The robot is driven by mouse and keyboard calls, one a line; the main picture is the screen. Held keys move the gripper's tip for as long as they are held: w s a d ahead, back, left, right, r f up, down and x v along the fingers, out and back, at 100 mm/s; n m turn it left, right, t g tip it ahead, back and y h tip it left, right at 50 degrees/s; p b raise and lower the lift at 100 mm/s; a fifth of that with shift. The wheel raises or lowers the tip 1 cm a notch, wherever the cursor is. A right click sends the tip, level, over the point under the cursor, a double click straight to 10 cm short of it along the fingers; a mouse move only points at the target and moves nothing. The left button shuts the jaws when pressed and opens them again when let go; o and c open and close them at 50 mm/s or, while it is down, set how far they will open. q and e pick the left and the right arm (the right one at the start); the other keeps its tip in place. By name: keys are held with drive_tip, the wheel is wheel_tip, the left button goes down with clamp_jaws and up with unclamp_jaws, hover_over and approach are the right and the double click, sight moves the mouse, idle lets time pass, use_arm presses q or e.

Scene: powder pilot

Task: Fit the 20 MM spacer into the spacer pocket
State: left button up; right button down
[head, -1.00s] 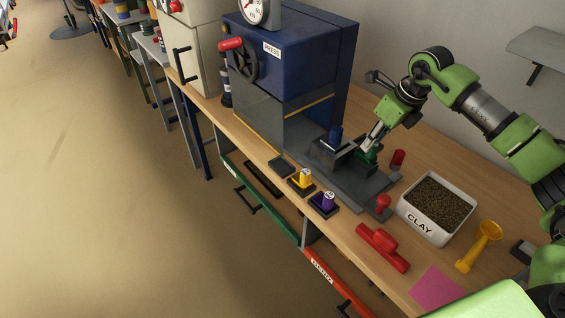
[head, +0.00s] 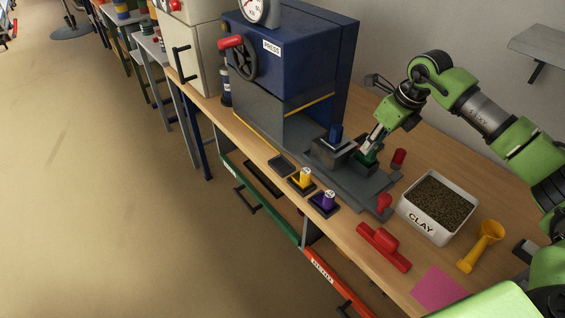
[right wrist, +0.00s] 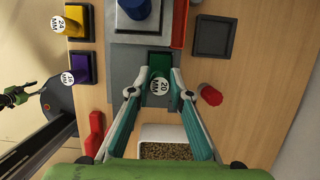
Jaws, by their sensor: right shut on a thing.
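The green 20 MM spacer (right wrist: 159,87) is between the fingers of my right gripper (right wrist: 160,92), which is shut on it. Its label faces the wrist camera. In the head view the right gripper (head: 370,150) is low over the press's grey base, with the green spacer (head: 367,158) at its fingertips. Dark walls stand around or beside the spacer at the spacer pocket (head: 357,166); I cannot tell how deep it sits, as the fingers hide part of it. A small green and dark part at the left edge of the right wrist view looks like my left gripper (right wrist: 14,98); its fingers are unclear.
The yellow (head: 305,178) and purple (head: 328,200) spacers stand on dark trays at the front edge. A red cylinder (head: 399,158), clay bin (head: 437,233) and yellow scoop (head: 483,245) are nearby.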

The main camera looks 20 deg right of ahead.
drive_tip(key=shift+f, duration=0.3)
drive_tip(key=c, duration=1.8)
unclamp_jaws()
drive_tip(key=shift+o, duration=0.2)
drive_tip(key=shift+c, duration=0.4)
drive_tip(key=shift+c, duration=1)
drive_tip(key=shift+r, duration=0.1)
drive_tip(key=shift+r+p, duration=2.5)
drive_tip(key=shift+r, duration=0.95)
